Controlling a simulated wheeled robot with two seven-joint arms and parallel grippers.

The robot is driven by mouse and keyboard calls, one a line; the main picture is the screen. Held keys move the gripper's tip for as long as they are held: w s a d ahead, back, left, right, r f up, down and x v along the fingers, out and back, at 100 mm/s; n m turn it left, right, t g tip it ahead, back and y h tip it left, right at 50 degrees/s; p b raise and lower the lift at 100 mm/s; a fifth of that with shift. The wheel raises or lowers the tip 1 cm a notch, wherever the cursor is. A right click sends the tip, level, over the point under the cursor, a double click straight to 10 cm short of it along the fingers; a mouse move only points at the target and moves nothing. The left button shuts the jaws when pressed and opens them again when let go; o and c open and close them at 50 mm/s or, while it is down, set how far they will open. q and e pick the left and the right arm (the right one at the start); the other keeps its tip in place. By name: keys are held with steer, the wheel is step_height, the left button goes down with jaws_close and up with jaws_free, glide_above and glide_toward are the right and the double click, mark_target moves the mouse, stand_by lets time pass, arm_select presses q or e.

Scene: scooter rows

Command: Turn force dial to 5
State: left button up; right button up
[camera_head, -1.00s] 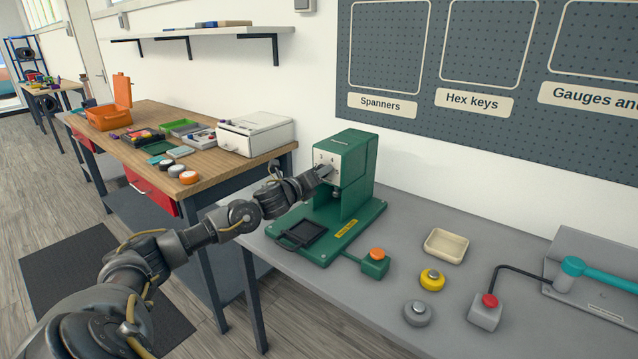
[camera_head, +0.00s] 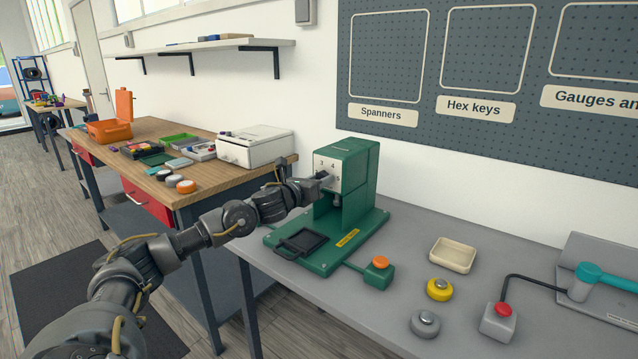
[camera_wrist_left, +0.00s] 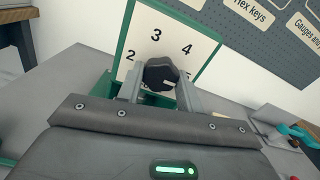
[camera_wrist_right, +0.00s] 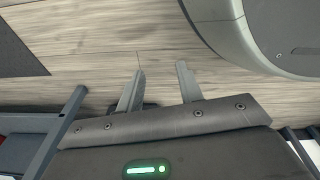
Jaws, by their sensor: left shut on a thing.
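The green press (camera_head: 346,200) stands on the grey bench against the wall. Its white dial plate (camera_wrist_left: 172,42) shows the numbers 2, 3 and 4 in the left wrist view, and 3, 4 and 5 in the head view. The black force dial (camera_wrist_left: 160,74) sits on this plate. My left gripper (camera_wrist_left: 160,88) is shut on the dial, one finger on each side of it. The fingers and wrist hide part of the plate, and I cannot tell which number the dial points at. My right gripper (camera_wrist_right: 160,82) is open and empty above the wooden floor.
On the grey bench (camera_head: 350,292) are an orange button box (camera_head: 376,272), a beige tray (camera_head: 452,255), a yellow button (camera_head: 439,289), a grey button (camera_head: 425,323) and a red-button box (camera_head: 499,322). A wooden bench (camera_head: 150,176) with boxes stands at the left.

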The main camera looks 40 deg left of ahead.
arm_select(q)
steer(key=o, duration=1)
steer(key=shift+s+d+b, duration=0.15)
steer(key=shift+s+b, duration=1.4)
steer(key=shift+s, duration=3.85)
arm_select(e)
steer(key=w+a+r, duration=0.3)
steer(key=w+r, duration=0.2)
steer(key=r, duration=0.2)
steer(key=shift+w+r+t, duration=0.25)
steer(key=shift+r+t, duration=0.05)
steer(key=shift+r, duration=0.1)
